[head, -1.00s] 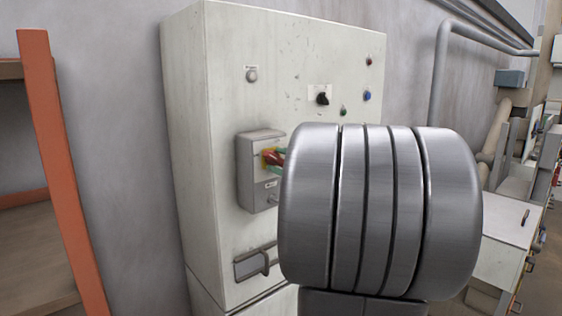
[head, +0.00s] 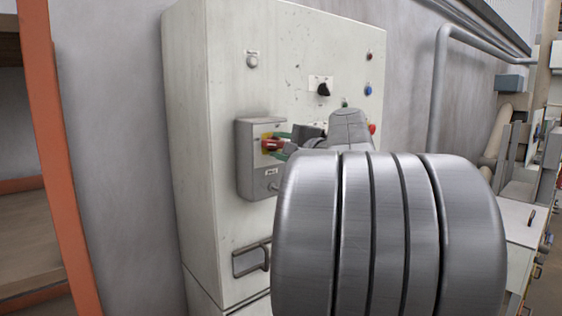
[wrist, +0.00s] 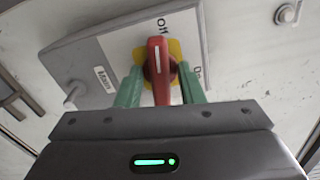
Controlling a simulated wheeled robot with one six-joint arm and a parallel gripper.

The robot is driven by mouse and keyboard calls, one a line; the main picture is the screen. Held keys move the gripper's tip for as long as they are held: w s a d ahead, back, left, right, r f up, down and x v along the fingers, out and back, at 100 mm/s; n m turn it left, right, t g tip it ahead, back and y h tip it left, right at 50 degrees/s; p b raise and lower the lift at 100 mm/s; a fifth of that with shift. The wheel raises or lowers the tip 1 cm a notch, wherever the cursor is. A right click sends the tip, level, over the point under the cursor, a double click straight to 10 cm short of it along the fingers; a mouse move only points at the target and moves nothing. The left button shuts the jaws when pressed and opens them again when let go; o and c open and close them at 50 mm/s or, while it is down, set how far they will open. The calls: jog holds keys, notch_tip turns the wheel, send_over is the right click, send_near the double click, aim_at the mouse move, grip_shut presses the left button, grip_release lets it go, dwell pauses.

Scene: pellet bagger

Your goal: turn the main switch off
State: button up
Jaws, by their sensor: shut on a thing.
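The main switch is a red handle (head: 273,145) on a yellow plate, set in a grey box (head: 254,182) on the cabinet front. In the head view the handle lies about level. In the wrist view the red handle (wrist: 158,65) stands upright, its white line towards lettering at the top that I cannot read surely. More lettering is at the right, and a "Main" label (wrist: 103,80) at the left. My gripper (head: 284,144) has green fingers, one on each side of the handle in the wrist view (wrist: 157,90), shut on it. My arm hides part of the box's right side.
The pale cabinet (head: 225,85) carries a black knob (head: 323,89), small coloured buttons and a handle (head: 252,260) below the box. An orange-framed shelf (head: 55,150) stands at the left. A pipe (head: 440,90) runs along the wall at right.

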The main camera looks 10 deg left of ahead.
jog(key=shift+f+n+b, duration=0.15)
jog(key=shift+n+b, duration=0.85)
jog(key=shift+b, duration=0.15)
jog(key=o, duration=0.6)
jog(key=shift+d, duration=0.1)
jog(key=b+v, duration=0.2)
jog(key=v, duration=1.1)
jog(key=shift+s+d+b, duration=0.2)
jog(key=shift+s+b, duration=0.05)
jog(key=shift+b, duration=0.05)
